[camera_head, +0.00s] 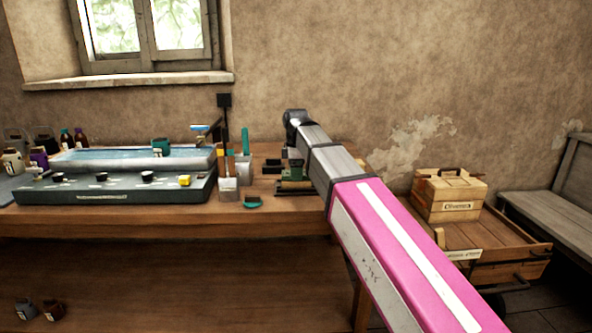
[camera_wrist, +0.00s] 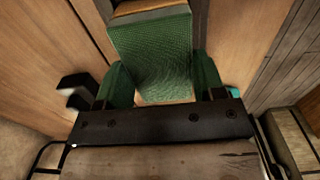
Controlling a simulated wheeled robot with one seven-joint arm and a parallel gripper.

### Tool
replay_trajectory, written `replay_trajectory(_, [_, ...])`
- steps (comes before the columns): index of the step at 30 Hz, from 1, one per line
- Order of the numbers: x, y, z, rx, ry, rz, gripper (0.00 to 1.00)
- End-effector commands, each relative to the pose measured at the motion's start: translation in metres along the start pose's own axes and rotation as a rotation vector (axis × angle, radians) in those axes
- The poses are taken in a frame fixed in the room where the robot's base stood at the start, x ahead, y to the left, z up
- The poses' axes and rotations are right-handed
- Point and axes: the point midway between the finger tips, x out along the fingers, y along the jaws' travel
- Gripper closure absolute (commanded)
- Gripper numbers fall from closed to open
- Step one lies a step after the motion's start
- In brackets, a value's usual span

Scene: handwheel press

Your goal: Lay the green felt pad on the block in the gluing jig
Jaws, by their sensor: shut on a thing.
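In the wrist view a green, cloth-textured pad (camera_wrist: 152,48) sits between the two dark green fingers of my gripper (camera_wrist: 163,84). The gripper is shut on it. A strip of tan wood shows just past the pad's far edge; whether the pad touches it I cannot tell. In the head view my arm reaches over the bench to a low green and dark fixture (camera_head: 293,187), which the arm partly hides. I cannot tell for certain whether this is the gluing jig. My gripper and the pad are not clear there, and the block cannot be made out.
Upright tools in a light holder (camera_head: 228,190) and a teal disc (camera_head: 252,203) are left of the fixture. A wooden crate (camera_head: 450,192) stands on a low wooden platform at right.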

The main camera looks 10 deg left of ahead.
Motion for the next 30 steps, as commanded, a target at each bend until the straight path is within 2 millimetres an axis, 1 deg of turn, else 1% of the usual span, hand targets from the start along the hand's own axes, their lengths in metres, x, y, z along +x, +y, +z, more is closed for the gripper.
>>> replay_trajectory(25, [0.002, 0.0001, 0.0001, 0.0, 0.0, 0.0, 0.6])
replay_trajectory(26, [0.002, 0.0001, 0.0001, 0.0, 0.0, 0.0, 0.31])
replay_trajectory(27, [0.002, 0.0001, 0.0001, 0.0, 0.0, 0.0, 0.18])
replay_trajectory(28, [0.002, 0.0001, 0.0001, 0.0, 0.0, 0.0, 0.08])
replay_trajectory(30, [0.002, 0.0001, 0.0001, 0.0, 0.0, 0.0, 0.07])
